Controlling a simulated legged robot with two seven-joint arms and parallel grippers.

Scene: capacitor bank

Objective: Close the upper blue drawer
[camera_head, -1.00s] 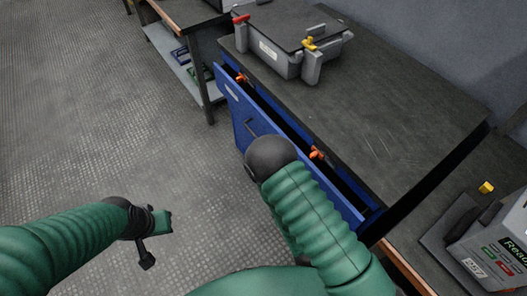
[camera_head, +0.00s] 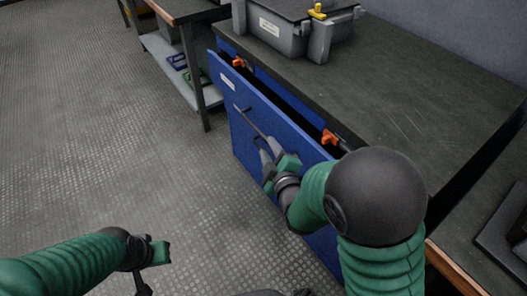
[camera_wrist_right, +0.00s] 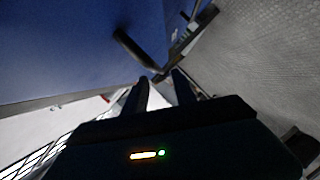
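The upper blue drawer (camera_head: 262,105) is pulled partly out of the cabinet under the dark worktop, with a dark gap behind its front. Its dark bar handle (camera_head: 250,122) is on the front face. My right gripper (camera_head: 268,147) is close to the drawer front, near the lower right end of the handle. In the right wrist view its two fingers (camera_wrist_right: 162,85) are apart with nothing between them, and the dark handle (camera_wrist_right: 135,50) lies ahead, up and left, against the blue face (camera_wrist_right: 75,45). My left gripper (camera_head: 158,254) is at the lower left, away from the drawer; its fingers are unclear.
Orange clips (camera_head: 330,137) show in the gap behind the drawer front. A grey case (camera_head: 290,35) with a yellow latch stands on the worktop (camera_head: 420,75). A shelved bench (camera_head: 180,70) stands behind left. The floor (camera_head: 90,140) left of the drawer is clear.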

